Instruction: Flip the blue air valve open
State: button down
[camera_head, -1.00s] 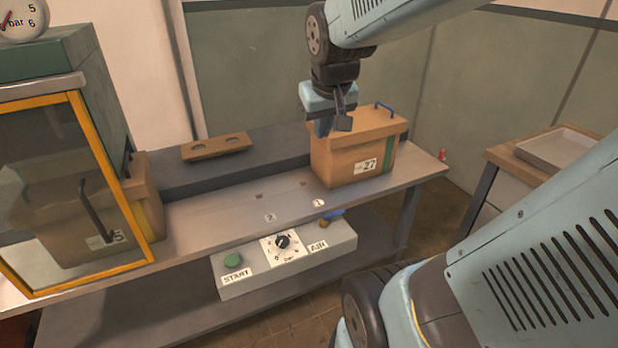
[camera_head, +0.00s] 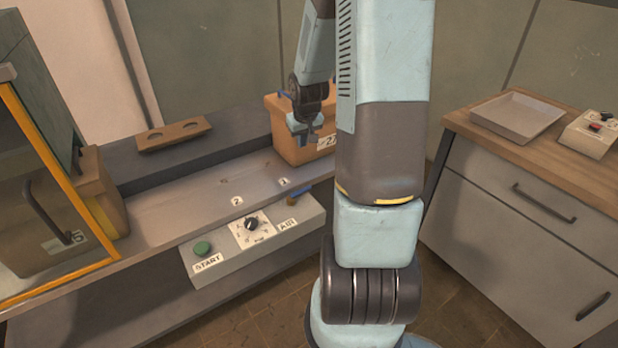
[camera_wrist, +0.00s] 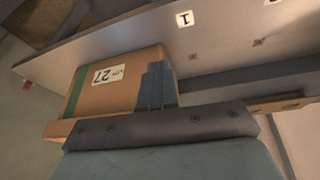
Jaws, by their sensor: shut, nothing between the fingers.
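The blue air valve (camera_head: 299,192) sits on the front control panel (camera_head: 265,240), above the AIR label (camera_head: 288,225). It is small and partly blends with the bench edge, so its handle angle is hard to tell. My gripper (camera_head: 309,139) is shut and empty, beyond and above the valve, in front of the brown box (camera_head: 289,140) marked 27. In the wrist view, its blue fingers (camera_wrist: 156,72) are together in front of that box. The valve does not show in the wrist view.
The panel also bears a green START button (camera_head: 202,248) and a black knob (camera_head: 251,224). A yellow-framed glass door (camera_head: 58,165) stands at the left. A drawer cabinet (camera_head: 540,190) with a tray (camera_head: 517,113) is at the right. The bench top between is clear.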

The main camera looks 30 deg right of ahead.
notch_tip(320, 180, down, 7)
jog(key=w+d, duration=0.1)
jog(key=d, duration=0.2)
jog(key=shift+y, duration=0.3)
jog(key=x, duration=1)
jog(key=shift+w, duration=0.15)
jog(key=s, duration=0.2)
jog(key=shift+s+a+f, duration=0.1)
jog(key=shift+s+a, duration=0.15)
jog(key=shift+s, duration=0.05)
jog(key=shift+s+a+f, duration=0.1)
jog(key=shift+s+f, duration=0.05)
jog(key=shift+s, duration=0.55)
